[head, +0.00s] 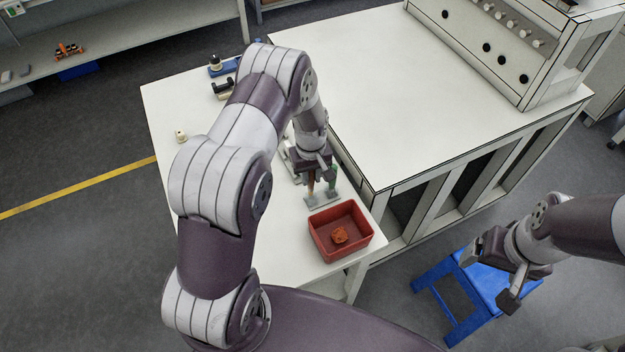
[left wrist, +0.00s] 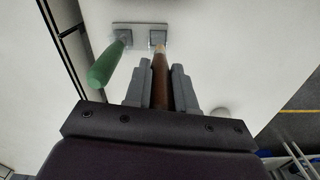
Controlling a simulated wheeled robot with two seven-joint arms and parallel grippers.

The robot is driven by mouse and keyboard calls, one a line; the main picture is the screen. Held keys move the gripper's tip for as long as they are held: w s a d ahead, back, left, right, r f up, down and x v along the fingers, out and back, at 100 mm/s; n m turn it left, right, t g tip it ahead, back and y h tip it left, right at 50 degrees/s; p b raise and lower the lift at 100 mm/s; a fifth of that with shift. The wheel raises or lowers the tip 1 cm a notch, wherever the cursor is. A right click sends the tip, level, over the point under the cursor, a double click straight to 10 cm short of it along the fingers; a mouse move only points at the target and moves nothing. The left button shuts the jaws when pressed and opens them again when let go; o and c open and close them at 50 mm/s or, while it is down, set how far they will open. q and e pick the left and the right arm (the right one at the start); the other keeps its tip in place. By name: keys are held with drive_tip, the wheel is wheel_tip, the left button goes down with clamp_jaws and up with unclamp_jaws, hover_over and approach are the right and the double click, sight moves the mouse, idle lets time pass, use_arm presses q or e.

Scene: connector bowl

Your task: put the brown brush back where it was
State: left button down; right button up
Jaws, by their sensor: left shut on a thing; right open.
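My left gripper (head: 318,180) is shut on the brown brush (head: 310,186), over the near right part of the white table. In the left wrist view the brown brush (left wrist: 160,82) is between the two fingers, its far end at a square socket of the grey holder (left wrist: 140,27). I cannot tell whether that end is in the socket or just above it. The grey holder (head: 322,200) also shows in the head view. A green-handled tool (left wrist: 106,64) stands in the other socket, beside the brush. My right gripper (head: 490,275) is open and empty, over the blue stool.
A red bin (head: 322,246) with an orange thing (head: 339,235) inside is just in front of the holder. A large white bench (head: 400,90) adjoins the table on the right. A blue stool (head: 480,285) stands on the floor. Small items lie at the table's far end.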

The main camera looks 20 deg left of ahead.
sight(312, 187)
use_arm(q)
drive_tip(key=f, duration=0.3)
drive_tip(key=shift+w+f+p, duration=0.2)
drive_tip(key=shift+f+p, duration=0.1)
drive_tip(key=shift+p, duration=0.05)
drive_tip(key=shift+f, duration=0.35)
drive_tip(key=shift+d, duration=0.15)
drive_tip(key=shift+f, duration=0.2)
drive_tip(key=c, duration=0.9)
unclamp_jaws()
drive_tip(key=shift+c, duration=0.2)
drive_tip(key=shift+r, duration=0.1)
